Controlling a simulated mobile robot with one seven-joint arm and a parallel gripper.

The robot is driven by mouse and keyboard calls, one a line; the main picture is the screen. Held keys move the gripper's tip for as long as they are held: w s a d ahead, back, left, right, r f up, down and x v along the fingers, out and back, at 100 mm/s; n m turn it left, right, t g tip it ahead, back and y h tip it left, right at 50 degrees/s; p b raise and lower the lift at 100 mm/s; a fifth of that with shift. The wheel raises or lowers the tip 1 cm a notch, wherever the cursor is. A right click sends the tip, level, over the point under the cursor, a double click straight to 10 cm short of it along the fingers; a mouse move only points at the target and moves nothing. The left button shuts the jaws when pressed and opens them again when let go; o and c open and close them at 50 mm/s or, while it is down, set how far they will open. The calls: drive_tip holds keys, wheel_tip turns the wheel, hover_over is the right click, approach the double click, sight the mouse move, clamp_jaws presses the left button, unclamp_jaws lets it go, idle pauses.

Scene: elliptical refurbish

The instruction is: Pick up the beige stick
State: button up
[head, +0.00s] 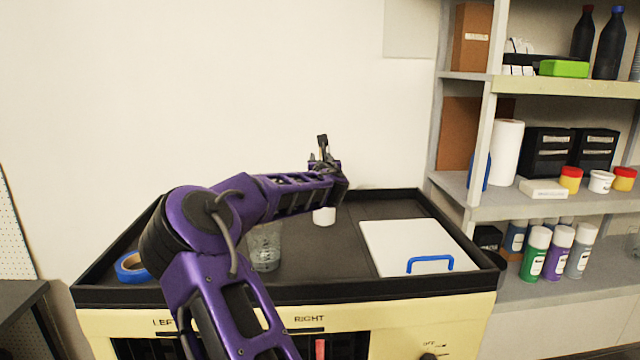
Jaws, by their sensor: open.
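I cannot make out a beige stick in the head view; my arm covers part of the black tray top (360,285) of the cream cabinet. My gripper (322,150) is raised above the back of the tray top, small and partly hidden by its own wrist. It is open, and I see nothing held in it. A small white cylinder (324,216) stands on the tray top below the gripper, apart from it.
A clear glass (265,252) stands beside my arm. A blue tape roll (131,268) lies at the left. A white panel with a blue handle (430,264) covers the right side. Shelves with bottles, spray cans (557,254) and boxes stand further right. The tray top has a raised rim.

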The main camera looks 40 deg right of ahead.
sight(320, 155)
drive_tip(key=shift+p+x, duration=0.3)
drive_tip(key=shift+x, duration=1.4)
clamp_jaws()
